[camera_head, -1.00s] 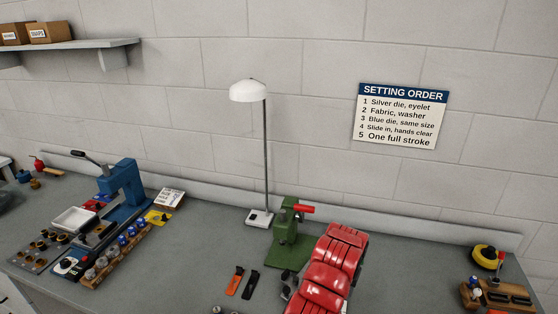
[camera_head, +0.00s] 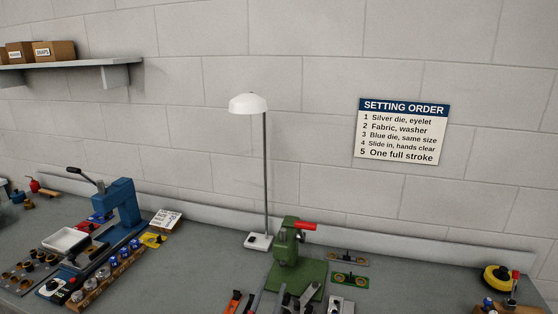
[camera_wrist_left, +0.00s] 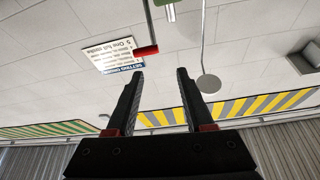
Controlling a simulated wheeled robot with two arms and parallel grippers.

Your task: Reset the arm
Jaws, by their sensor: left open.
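My left gripper (camera_head: 294,297) shows at the bottom edge of the head view, in front of the green press (camera_head: 288,250). Only its fingertip end seems to show there. In the left wrist view the gripper (camera_wrist_left: 158,95) has two black fingers standing apart, with nothing between them. The press's red handle (camera_head: 304,225) points right in the head view. It also shows beyond the fingers in the wrist view (camera_wrist_left: 146,51), where the scene is upside down. My right gripper is not in view.
A white lamp (camera_head: 249,103) stands behind the green press. A blue press (camera_head: 124,203) with dies and trays is at the left. Two small plates (camera_head: 349,280) lie right of the green press. A yellow tape reel (camera_head: 497,279) sits far right. Open bench lies between.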

